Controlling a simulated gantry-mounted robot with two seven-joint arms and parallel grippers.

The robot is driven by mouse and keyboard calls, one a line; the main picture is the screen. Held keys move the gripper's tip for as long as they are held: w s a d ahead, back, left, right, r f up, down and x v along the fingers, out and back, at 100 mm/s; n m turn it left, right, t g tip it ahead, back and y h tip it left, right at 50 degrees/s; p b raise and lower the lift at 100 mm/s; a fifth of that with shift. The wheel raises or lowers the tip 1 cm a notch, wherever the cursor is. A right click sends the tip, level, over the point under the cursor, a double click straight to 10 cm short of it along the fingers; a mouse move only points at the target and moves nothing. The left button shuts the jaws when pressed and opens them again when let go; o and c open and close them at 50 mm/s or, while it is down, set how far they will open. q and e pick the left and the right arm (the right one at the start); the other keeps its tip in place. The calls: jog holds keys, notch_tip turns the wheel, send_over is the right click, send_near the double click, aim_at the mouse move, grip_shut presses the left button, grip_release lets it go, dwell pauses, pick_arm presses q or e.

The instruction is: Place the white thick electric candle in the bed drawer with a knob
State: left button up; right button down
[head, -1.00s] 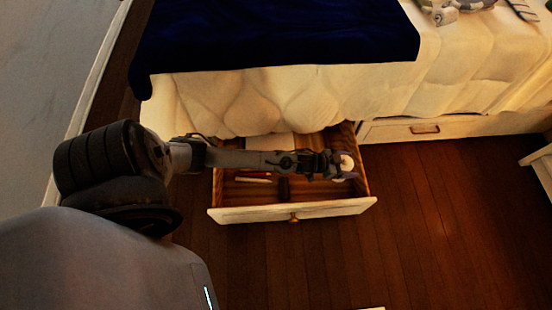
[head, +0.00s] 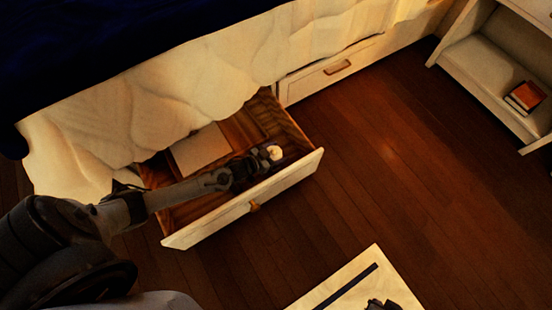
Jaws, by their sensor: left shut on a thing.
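The bed drawer with a knob (head: 292,171) is pulled open below the bed, left of centre in the head view. Its round knob (head: 254,206) is on the middle of the front panel. The white thick electric candle (head: 274,153) is at the tip of my left gripper (head: 265,160), which is shut on it. Gripper and candle are over the right part of the open drawer, inside its outline. I cannot tell whether the candle touches the drawer floor. My left arm crosses the drawer from the left and hides part of its inside.
A flat pale item (head: 200,149) lies at the back of the drawer. A closed drawer with a bar handle (head: 338,67) is to the right. A white shelf (head: 478,65) holds books (head: 524,97) at the upper right. A pale surface (head: 345,286) is at the bottom. The floor between is clear.

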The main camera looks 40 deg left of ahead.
pick_arm(q)
notch_tip(320, 180, down, 4)
jog(key=b, duration=0.2)
jog(key=shift+s+r+b, duration=0.15)
jog(key=shift+r+b, duration=0.05)
jog(key=shift+b, duration=0.15)
jog(key=shift+f, duration=0.15)
jog(key=shift+f, duration=0.1)
jog(key=o, duration=1.1)
